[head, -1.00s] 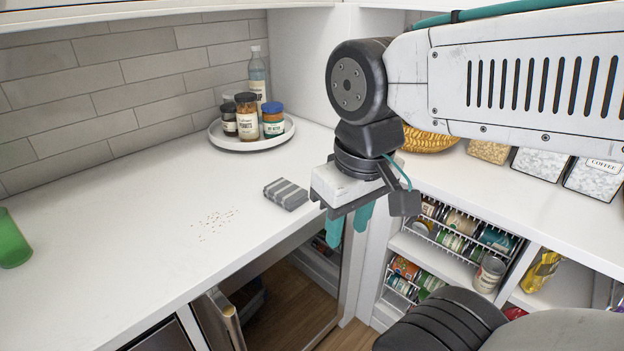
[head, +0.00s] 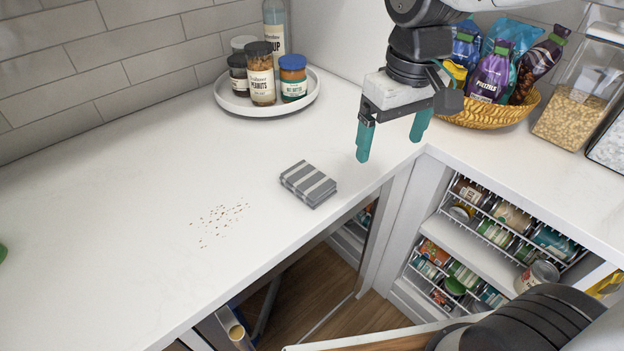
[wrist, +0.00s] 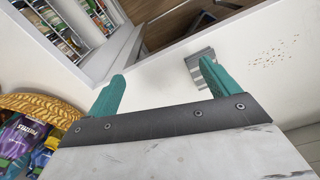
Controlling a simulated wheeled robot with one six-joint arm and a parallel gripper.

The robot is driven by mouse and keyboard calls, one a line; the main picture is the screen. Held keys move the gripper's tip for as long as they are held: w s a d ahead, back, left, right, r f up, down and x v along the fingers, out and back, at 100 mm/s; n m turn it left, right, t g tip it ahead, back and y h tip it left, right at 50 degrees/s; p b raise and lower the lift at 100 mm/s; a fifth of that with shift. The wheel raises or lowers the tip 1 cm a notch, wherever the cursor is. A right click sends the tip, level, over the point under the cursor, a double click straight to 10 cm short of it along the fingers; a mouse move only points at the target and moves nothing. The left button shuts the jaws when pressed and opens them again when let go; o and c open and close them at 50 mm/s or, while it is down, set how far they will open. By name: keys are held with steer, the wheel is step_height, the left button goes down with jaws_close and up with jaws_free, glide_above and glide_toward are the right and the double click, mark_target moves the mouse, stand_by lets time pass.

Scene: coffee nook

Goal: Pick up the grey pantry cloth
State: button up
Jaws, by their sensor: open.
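The grey pantry cloth (head: 308,184) is folded, with lighter stripes, and lies on the white counter near its front edge. My gripper (head: 392,145) is open and empty, its two teal fingers pointing down, to the right of the cloth and above the counter corner. In the wrist view the cloth (wrist: 201,66) shows beyond the right finger, which hides part of it. My gripper (wrist: 160,88) is apart from the cloth.
Crumbs (head: 218,222) are scattered left of the cloth. A round white tray (head: 234,103) with jars and a bottle stands behind it. A wicker basket (head: 500,115) of snack bags sits at right. Open can shelves (head: 440,232) are below the counter. The left counter is mostly clear.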

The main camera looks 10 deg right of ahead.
mark_target(308, 178)
steer(key=w+a+f+n, duration=0.1)
steer(key=w+a+f, duration=0.1)
steer(key=a, duration=0.2)
steer(key=w+a+f+n, duration=0.1)
steer(key=w+a+f, duration=0.1)
steer(key=w+a, duration=0.1)
steer(key=w+a+f+n, duration=0.1)
steer(key=w+a+f, duration=0.1)
steer(key=a, duration=0.3)
steer(key=shift+w+a+g, duration=0.15)
steer(key=shift+w+g, duration=0.05)
steer(key=shift+g, duration=0.1)
steer(key=f, duration=0.8)
steer(key=shift+s, duration=0.2)
steer(key=c, duration=1.1)
